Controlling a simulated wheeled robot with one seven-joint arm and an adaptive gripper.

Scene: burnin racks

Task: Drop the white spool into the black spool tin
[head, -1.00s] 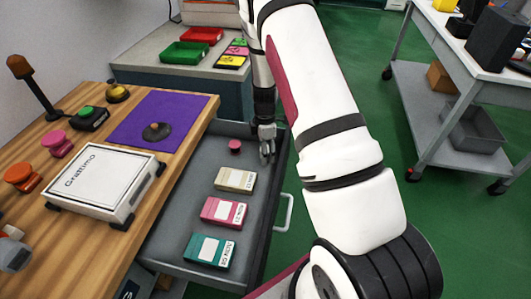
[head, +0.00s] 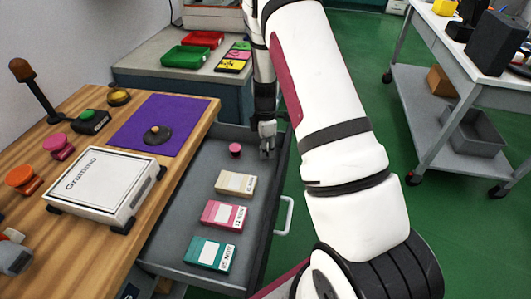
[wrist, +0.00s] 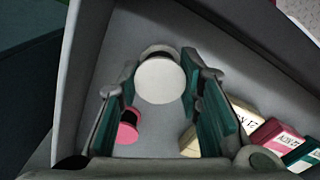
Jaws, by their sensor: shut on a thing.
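My gripper (head: 267,145) is low over the open grey drawer (head: 190,225), near its far right corner. In the wrist view its two teal-padded fingers (wrist: 160,90) are closed on the white spool (wrist: 160,82), whose round white face shows between the fingertips with a dark part beyond it. In the head view the spool cannot be told from the gripper. A small pink round piece (head: 235,149) lies on the drawer floor left of my gripper; it also shows in the wrist view (wrist: 127,133). I cannot make out a black spool tin for certain.
Cream (head: 235,182), pink (head: 223,214) and teal (head: 210,251) labelled boxes lie in the drawer. On the wooden desk are a white case (head: 105,182) and a purple mat (head: 140,115) bearing a dark round object (head: 157,135).

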